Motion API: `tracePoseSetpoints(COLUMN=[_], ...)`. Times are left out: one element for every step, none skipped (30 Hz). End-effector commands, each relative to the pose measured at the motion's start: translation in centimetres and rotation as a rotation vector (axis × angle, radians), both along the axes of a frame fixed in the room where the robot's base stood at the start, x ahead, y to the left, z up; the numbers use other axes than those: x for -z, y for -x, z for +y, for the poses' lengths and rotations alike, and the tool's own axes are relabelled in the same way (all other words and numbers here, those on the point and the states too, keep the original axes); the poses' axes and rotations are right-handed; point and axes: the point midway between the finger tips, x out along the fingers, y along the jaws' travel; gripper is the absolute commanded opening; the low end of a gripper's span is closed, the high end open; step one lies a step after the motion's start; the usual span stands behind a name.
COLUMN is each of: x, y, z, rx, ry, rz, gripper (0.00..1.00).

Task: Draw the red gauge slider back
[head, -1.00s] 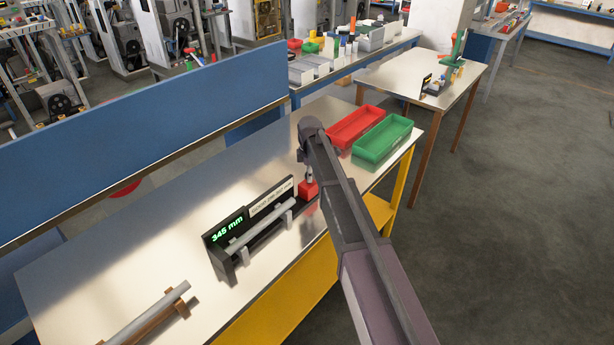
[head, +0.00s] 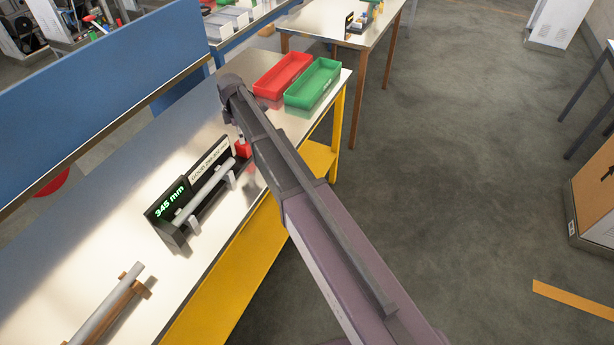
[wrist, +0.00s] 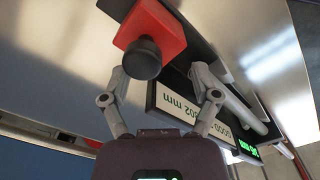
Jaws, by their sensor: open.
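The red slider (head: 243,150) sits at the far right end of the black gauge (head: 178,236) on the metal table. The gauge's green display (head: 170,202) reads 345 mm, and a grey rod (head: 204,190) lies in it on light supports. In the wrist view the slider is a red block (wrist: 165,30) with a round black knob (wrist: 142,57). My gripper (wrist: 158,72) is open, with one finger on each side of the knob; I cannot tell if either touches it. In the head view my arm partly hides the gripper and slider.
A red bin (head: 283,75) and a green bin (head: 313,83) stand at the table's far end. A second grey rod (head: 108,303) lies on a brown holder at the near left. A blue panel (head: 105,85) runs along the table's back.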

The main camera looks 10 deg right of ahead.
Motion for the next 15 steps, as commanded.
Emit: tracePoseSetpoints(x=[0.0,0.0,0.0,0.0,0.0,0.0,-0.1,-0.8,-1.2,-1.5,-1.8,-2.1,-2.3,-2.6,-2.9], y=[0.7,1.0,1.5,1.8,2.2,2.6,2.9,2.6,2.5,2.5,2.5,2.5,2.4,2.4,2.4], z=[0.4,0.6,0.9,1.2,1.5,1.8,2.0,1.9,1.9,1.9,1.9,1.9,1.9,1.9,1.9], rx=[-0.001,-0.001,-0.001,-0.001,-0.001,-0.002,-0.002,0.0,0.001,0.0,0.0,0.0,0.0,0.0,0.0], ry=[0.0,0.0,0.0,-0.001,-0.001,-0.001,0.0,0.0,0.0,0.0,0.0,0.0,0.0,0.0,0.0], rz=[0.001,0.001,0.001,0.001,0.001,0.002,0.002,0.001,0.001,0.001,0.001,0.001,0.001,0.001,0.001], gripper=[0.78,0.78,0.78,0.78,0.78,0.78,0.78,0.78,0.78,0.78,0.78,0.78,0.78,0.78,0.78])
